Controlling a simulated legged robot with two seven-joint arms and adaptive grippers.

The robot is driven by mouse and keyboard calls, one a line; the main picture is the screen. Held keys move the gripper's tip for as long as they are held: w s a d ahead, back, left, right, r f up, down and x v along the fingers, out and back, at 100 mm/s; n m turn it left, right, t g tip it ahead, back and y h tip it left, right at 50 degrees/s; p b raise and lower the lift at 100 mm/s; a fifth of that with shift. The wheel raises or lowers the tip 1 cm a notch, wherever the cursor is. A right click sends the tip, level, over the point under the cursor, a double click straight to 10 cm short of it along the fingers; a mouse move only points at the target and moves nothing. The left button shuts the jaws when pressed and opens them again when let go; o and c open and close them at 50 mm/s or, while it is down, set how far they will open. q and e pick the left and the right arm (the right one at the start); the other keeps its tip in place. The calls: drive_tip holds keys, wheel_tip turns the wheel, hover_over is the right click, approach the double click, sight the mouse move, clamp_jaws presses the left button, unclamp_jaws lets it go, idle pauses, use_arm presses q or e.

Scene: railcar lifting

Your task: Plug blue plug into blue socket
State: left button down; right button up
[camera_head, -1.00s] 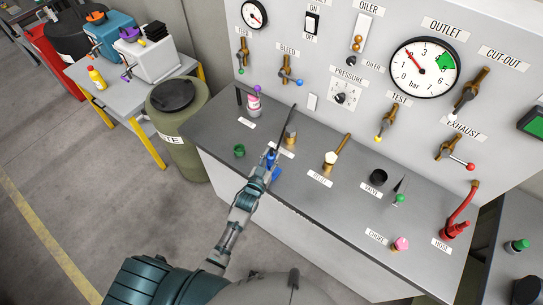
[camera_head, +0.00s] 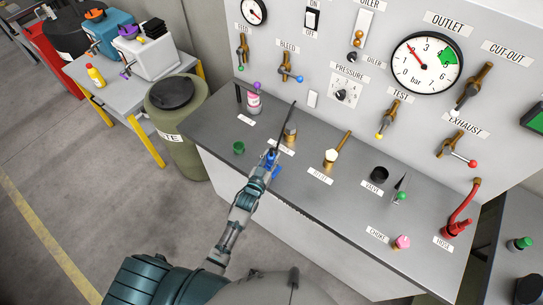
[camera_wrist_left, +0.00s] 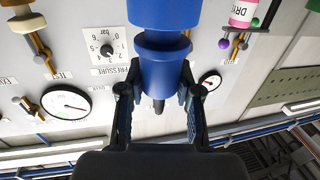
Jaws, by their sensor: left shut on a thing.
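A blue plug (camera_wrist_left: 162,62) sits between the fingers of my left gripper (camera_wrist_left: 157,96) in the left wrist view, with a short black tip below it. In the head view the blue plug (camera_head: 271,156) shows as a small blue patch at the end of my left gripper (camera_head: 268,165). The gripper is shut on it above the front left part of the grey bench top. A thin dark line, perhaps a cable, rises from near the plug. I cannot make out a blue socket in either view. My right gripper is not in view.
The grey bench (camera_head: 300,195) carries a green cap (camera_head: 239,148), a pink bottle (camera_head: 253,103), a brass fitting (camera_head: 290,132), a brass-handled valve (camera_head: 333,156) and a red hose (camera_head: 460,215). A panel with a gauge (camera_head: 427,62) and levers stands behind. A drum (camera_head: 178,125) stands at left.

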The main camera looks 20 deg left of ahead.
use_arm(q)
drive_tip(key=shift+f+b, duration=0.3)
drive_tip(key=shift+f, duration=0.2)
drive_tip(key=c, duration=0.7)
unclamp_jaws()
drive_tip(key=s, duration=0.4)
drive_tip(key=s+a, duration=0.1)
drive_tip(key=s, duration=0.7)
drive_tip(key=shift+a, duration=0.35)
drive_tip(key=shift+f, duration=0.15)
